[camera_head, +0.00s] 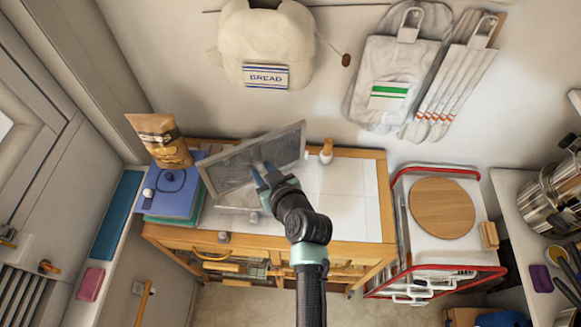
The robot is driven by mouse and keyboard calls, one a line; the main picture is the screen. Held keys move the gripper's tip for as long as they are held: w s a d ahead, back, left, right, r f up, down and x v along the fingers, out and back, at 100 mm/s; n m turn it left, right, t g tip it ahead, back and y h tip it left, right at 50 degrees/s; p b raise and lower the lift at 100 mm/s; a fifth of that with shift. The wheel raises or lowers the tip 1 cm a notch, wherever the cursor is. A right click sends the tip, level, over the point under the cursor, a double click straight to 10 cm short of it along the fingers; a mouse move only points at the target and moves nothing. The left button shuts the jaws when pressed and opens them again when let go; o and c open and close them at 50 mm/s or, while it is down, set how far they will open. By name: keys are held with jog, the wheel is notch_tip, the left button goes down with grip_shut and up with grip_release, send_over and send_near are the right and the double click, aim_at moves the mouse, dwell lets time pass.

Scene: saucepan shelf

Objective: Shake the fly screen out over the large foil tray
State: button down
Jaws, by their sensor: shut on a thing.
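The fly screen (235,168) is a grey mesh panel in a thin frame, tilted above the wooden-edged worktop. My gripper (262,176) is shut on the fly screen near the middle of its lower edge. A pale silvery shape (238,197) shows just below the screen on the worktop. It may be the large foil tray, but the screen and my gripper hide most of it, so I cannot tell for sure. I cannot tell whether anything lies on the mesh.
The tiled worktop (345,205) is clear on the right. A red-rimmed trolley (408,190) with a round board (442,208) stands further right.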

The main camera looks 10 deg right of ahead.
aim_at(252, 179)
jog(key=shift+w+a+r, duration=0.1)
jog(key=shift+a+r, duration=0.05)
jog(key=shift+a, duration=0.35)
jog(key=shift+w+a+r, duration=0.1)
jog(key=shift+a, duration=0.4)
jog(key=shift+n, duration=0.3)
notch_tip(252, 179, down, 6)
jog(key=b, duration=0.4)
jog(key=shift+r, duration=2.7)
notch_tip(252, 179, down, 5)
jog(key=shift+s+f, duration=0.1)
